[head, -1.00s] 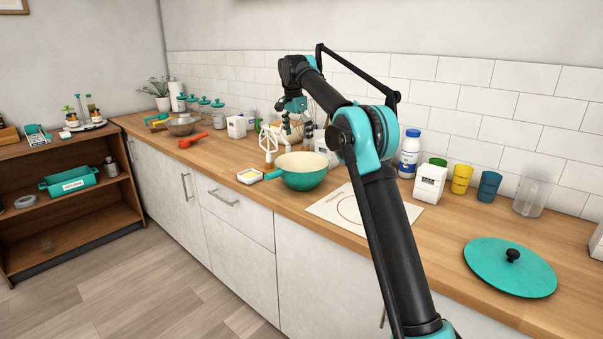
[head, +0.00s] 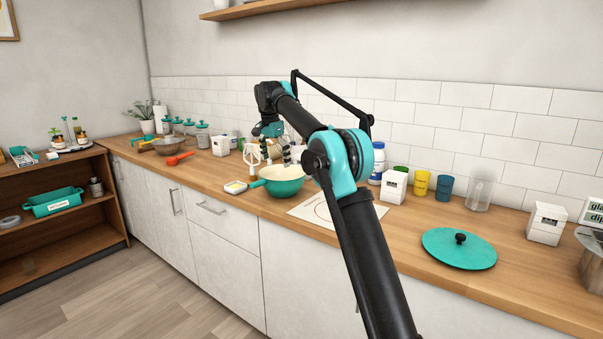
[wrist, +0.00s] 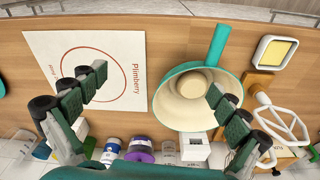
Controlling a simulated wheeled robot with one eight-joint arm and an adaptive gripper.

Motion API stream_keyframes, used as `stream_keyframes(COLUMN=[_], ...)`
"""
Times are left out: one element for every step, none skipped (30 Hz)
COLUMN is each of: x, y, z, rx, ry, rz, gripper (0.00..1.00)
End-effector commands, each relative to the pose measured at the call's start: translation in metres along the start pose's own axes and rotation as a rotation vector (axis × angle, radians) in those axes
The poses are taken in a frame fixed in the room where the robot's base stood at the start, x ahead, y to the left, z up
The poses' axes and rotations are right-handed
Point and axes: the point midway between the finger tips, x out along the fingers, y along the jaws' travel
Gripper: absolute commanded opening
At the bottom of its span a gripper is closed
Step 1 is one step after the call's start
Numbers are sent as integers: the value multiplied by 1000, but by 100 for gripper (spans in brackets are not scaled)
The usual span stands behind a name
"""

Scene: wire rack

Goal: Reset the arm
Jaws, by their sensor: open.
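My arm reaches over the counter, and my gripper (head: 277,151) is above the back of a teal pan with a cream inside (head: 285,187). In the wrist view, my gripper (wrist: 158,84) has its two dark green fingers spread wide, with nothing between them. The pan, seen from above there (wrist: 180,112), lies beneath and partly behind the right finger. Whether a finger touches the pan cannot be told.
A white looped stand (head: 252,153) and a yellow-topped dish (head: 235,187) are close to the pan. A printed sheet (head: 312,213), white box (head: 393,187), cups and teal lid (head: 459,250) lie to the right. A wall shelf (head: 262,8) is above.

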Motion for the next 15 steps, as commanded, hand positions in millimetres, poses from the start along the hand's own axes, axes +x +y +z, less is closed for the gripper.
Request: stream_keyframes(x=[1, 2, 2, 3, 3, 4, 5, 5, 6, 7, 8, 10, 11, 12, 14], y=[4, 5, 7, 9, 11, 13, 16, 18, 22, 25, 28, 33, 36, 40, 46], z=[-3, -4, -5, -6, -7, -8, -9, -11, -12, -14, -15, -17, -18, -19, -21], rx=[-4, -7, -13, -18, -23, -28, -33, -38, -46, -52, -58, -69, -76, -85, -96], ry=[0, 0, 0, 0, 0, 1, 1, 1, 2, 2, 2, 3, 3, 4, 5], rz=[-2, -3, -5, -7, -9, -11, -13, -15, -18, -21, -23, -27, -29, -32, -36], gripper=[99, 99, 99, 99, 99, 99, 99, 99, 99, 99, 99, 99, 99, 99, 99])
